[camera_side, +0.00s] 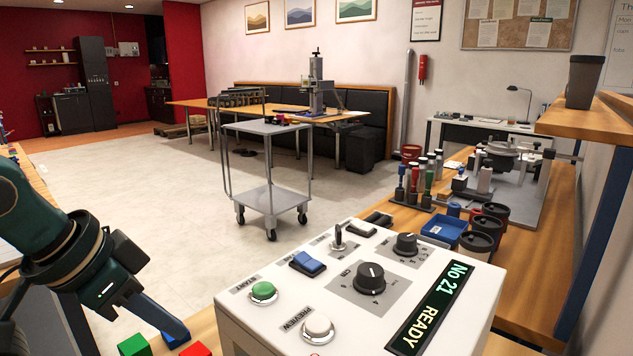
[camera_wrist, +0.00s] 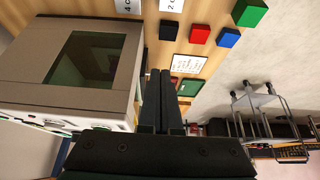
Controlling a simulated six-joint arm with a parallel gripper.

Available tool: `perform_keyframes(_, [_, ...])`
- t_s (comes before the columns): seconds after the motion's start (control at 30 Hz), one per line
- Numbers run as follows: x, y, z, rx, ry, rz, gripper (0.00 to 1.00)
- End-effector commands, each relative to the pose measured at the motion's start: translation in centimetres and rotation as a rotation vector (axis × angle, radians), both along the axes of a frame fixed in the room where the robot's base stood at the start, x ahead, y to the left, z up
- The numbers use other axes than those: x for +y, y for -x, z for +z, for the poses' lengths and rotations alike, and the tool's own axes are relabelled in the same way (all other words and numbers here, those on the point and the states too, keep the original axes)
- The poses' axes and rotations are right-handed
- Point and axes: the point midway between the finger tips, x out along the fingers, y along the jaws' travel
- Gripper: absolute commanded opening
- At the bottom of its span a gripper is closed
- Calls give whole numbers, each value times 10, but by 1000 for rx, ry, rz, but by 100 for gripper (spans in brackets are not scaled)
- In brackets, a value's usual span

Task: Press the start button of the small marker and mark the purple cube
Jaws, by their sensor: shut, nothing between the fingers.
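A white control box (camera_side: 395,270) fills the front of the side view, with a green button (camera_side: 263,291) labelled START and a lit display (camera_side: 432,308) reading "No 21 READY". My gripper (camera_side: 180,328) is at the lower left of that view, left of the box and apart from the green button, fingers pointing down. In the wrist view my gripper (camera_wrist: 160,74) is shut and empty. A pale machine with a dark window (camera_wrist: 85,58) stands left of the fingers. I see no purple cube in either view. I cannot tell which machine is the small marker.
Black (camera_wrist: 168,30), red (camera_wrist: 200,33), blue (camera_wrist: 228,37) and green (camera_wrist: 249,12) cubes lie on the wooden table beyond my fingers, near paper cards (camera_wrist: 188,65). A white PREVIEW button (camera_side: 318,328) and several knobs share the box's top. A grey cart (camera_side: 268,197) stands on the floor.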

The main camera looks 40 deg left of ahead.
Motion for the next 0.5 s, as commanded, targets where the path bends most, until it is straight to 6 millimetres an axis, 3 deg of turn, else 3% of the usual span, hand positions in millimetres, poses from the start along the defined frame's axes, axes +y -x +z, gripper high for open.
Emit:
perform_keyframes(0.17, [0,0,2,2,37,72,0])
perform_keyframes(0.27, [-1,-11,24,-42,100,177,0])
perform_keyframes(0.5, [-21,-42,96,-149,296,350,0])
